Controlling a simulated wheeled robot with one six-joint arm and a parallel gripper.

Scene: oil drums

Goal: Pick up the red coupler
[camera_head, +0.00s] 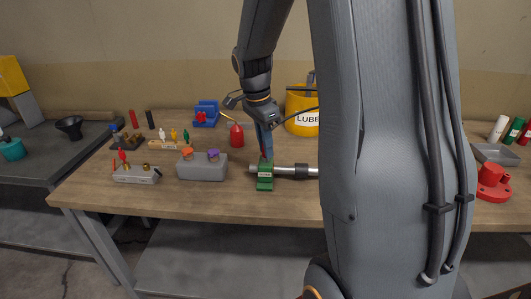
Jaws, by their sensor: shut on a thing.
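My gripper (265,155) points down over the tabletop, at the top of a green labelled block (264,183). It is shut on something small. A narrow strip of red shows at the fingers, and I take it for the red coupler (263,157); most of it is hidden by the fingers. I cannot tell whether it touches the green block. A grey metal pipe (285,171) with a dark collar (302,172) runs right from the block until my arm hides it.
A red pointed bottle (236,137) and a yellow LUBE drum (300,118) stand behind. A grey box with orange and purple caps (202,167) is left. A red flanged part (493,186) is far right. The table's front (200,200) is clear. My arm hides the right-centre.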

